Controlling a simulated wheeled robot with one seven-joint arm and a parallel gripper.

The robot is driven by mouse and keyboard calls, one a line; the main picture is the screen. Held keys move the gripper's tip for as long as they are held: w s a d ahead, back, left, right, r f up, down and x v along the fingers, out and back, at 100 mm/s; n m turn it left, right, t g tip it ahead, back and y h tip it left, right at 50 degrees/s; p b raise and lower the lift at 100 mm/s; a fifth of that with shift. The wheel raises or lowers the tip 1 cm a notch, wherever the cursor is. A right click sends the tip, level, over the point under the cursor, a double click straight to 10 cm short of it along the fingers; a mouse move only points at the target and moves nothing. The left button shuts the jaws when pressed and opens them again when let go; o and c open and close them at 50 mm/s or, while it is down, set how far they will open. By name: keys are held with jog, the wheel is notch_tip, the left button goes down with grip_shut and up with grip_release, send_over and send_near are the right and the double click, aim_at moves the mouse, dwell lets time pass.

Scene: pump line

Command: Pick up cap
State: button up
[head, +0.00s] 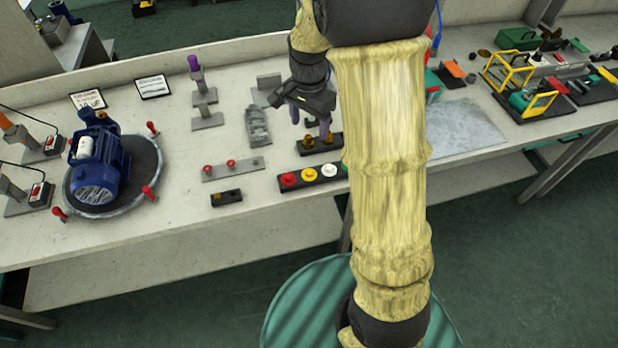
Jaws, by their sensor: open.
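A black strip tray (284,189) near the front of the bench holds round cap-like pieces: a red one (289,179), a yellow one (309,175) and a white one (328,171). The tray's right end is partly hidden by my arm. Behind it, a black block (316,150) carries small brass-coloured pieces (308,141). I cannot tell which piece is the task's cap. My gripper (310,122) points down, open, above and just behind the brass-coloured pieces. I see nothing held between the fingers. Whether the fingertips touch anything is too small to tell.
A blue pump (97,170) stands on a round plate at the left, with red-handled pins around it. A grey bar with red knobs (232,170) and a small black block (226,198) lie left of the tray. A grey casting (258,127) stands left of my gripper.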

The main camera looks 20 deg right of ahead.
dwell(0.3)
send_over(309, 172)
jog(key=f, duration=1.2)
jog(key=shift+w+d+p, duration=0.1)
jog(key=shift+w+p, duration=0.2)
jog(key=shift+w, duration=0.05)
jog(key=shift+f, duration=0.1)
jog(key=f, duration=0.4)
jog(key=shift+s+p, duration=0.35)
jog(key=shift+p, duration=0.05)
jog(key=shift+f, duration=0.55)
